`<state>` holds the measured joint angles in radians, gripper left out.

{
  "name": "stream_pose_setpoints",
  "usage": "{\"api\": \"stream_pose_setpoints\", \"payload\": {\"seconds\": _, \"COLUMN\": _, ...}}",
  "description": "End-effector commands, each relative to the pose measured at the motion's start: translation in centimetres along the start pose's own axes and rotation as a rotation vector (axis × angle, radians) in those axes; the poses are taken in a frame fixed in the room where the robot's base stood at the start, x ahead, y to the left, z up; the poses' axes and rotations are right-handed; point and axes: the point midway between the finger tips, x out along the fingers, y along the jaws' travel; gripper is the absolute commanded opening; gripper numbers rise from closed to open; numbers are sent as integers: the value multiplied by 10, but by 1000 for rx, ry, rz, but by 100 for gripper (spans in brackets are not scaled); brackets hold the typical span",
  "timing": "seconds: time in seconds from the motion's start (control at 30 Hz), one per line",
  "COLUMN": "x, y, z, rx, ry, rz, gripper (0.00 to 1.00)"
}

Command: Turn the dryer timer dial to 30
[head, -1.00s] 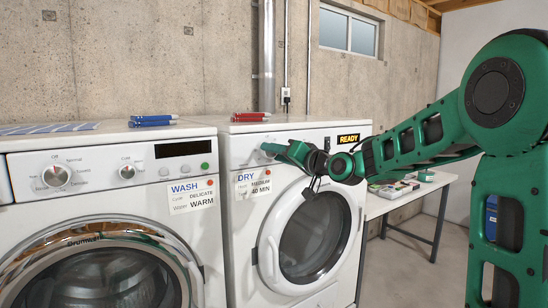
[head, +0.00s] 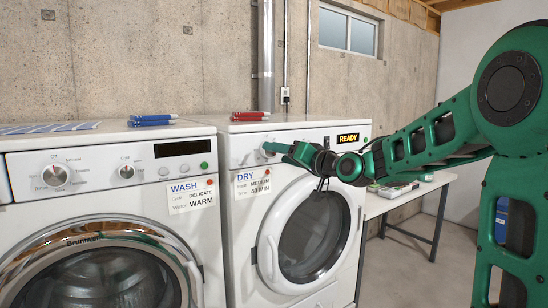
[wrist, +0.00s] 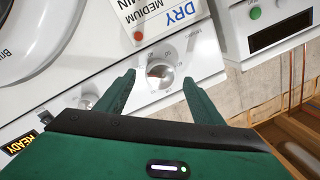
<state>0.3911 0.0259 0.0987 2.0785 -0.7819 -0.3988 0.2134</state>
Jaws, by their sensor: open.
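The dryer (head: 232,225) is the right-hand white machine. In the head view the dial is mostly hidden by my gripper (head: 268,147). My gripper (wrist: 158,78) is open and empty, one finger on each side of the dial. I cannot tell whether the fingers touch it. A card (head: 253,182) on the dryer reads DRY, MEDIUM, 40 MIN. The dryer's display (head: 348,139) reads READY.
A washer (head: 90,170) with its own dials stands close on the left. A second small knob (wrist: 88,101) is beside the dial. A table (head: 405,195) stands to the right.

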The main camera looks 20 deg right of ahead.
Motion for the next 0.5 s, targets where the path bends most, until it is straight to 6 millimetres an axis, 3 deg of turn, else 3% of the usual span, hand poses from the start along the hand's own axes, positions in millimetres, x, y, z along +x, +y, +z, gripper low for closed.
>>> {"api": "stream_pose_setpoints", "payload": {"seconds": 0.3, "x": -59, "y": 0, "z": 0, "rx": 0, "ry": 1, "rz": 2, "gripper": 61}}
{"api": "stream_pose_setpoints", "payload": {"seconds": 0.5, "x": -79, "y": 1, "z": 1, "rx": 1, "ry": 0, "rz": 1, "gripper": 61}}
